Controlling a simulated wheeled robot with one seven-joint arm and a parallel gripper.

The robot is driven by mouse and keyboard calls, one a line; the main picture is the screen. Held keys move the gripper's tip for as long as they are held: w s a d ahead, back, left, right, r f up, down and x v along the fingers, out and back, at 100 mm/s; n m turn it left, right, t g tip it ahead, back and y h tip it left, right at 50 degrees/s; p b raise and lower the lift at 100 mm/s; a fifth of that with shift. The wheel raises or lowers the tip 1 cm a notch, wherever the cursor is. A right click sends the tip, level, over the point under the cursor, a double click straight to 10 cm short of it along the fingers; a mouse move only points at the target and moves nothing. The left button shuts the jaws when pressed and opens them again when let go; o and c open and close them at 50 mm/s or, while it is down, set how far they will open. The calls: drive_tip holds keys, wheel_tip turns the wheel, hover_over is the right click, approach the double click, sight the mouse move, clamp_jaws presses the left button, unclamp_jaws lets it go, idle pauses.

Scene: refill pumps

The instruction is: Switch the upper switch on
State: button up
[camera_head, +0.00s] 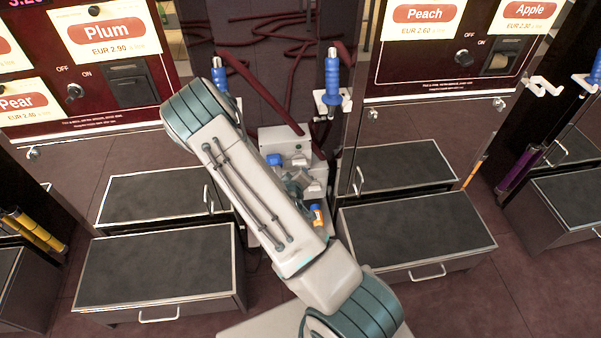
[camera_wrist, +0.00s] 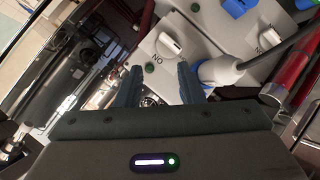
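A white switch knob (camera_wrist: 170,45) shows in the wrist view on a pale panel, just beyond my fingertips, with an "ON" label upside down and a green dot below it. A second white knob (camera_wrist: 268,38) sits to the right on a similar panel. I cannot tell which is the upper switch, or whether either is on. My gripper (camera_wrist: 157,78) is open, with two dark fingers apart and no switch between them. In the head view, pale switch boxes (camera_head: 283,140) stand low between the two pump cabinets, partly hidden by my arm.
A white pipe fitting (camera_wrist: 220,72) with a grey hose lies close right of my fingers, with red pipes (camera_wrist: 295,75) beyond it. Dark-topped drawers (camera_head: 160,265) stand left, and more stand right (camera_head: 415,228). Blue-handled nozzles (camera_head: 332,80) hang above the boxes.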

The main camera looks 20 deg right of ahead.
sight(299, 162)
wheel_tip(299, 162, down, 8)
drive_tip(key=s+d+f+n+t+y+b, duration=0.1)
drive_tip(key=s+d+n+t+y+b, duration=0.15)
drive_tip(key=n+t+b, duration=0.5)
drive_tip(key=w+d+n, duration=0.3)
drive_tip(key=w+n, duration=0.1)
drive_tip(key=w, duration=0.8)
drive_tip(key=shift+w+r+p, duration=0.3)
drive_tip(key=shift+w, duration=0.05)
clamp_jaws()
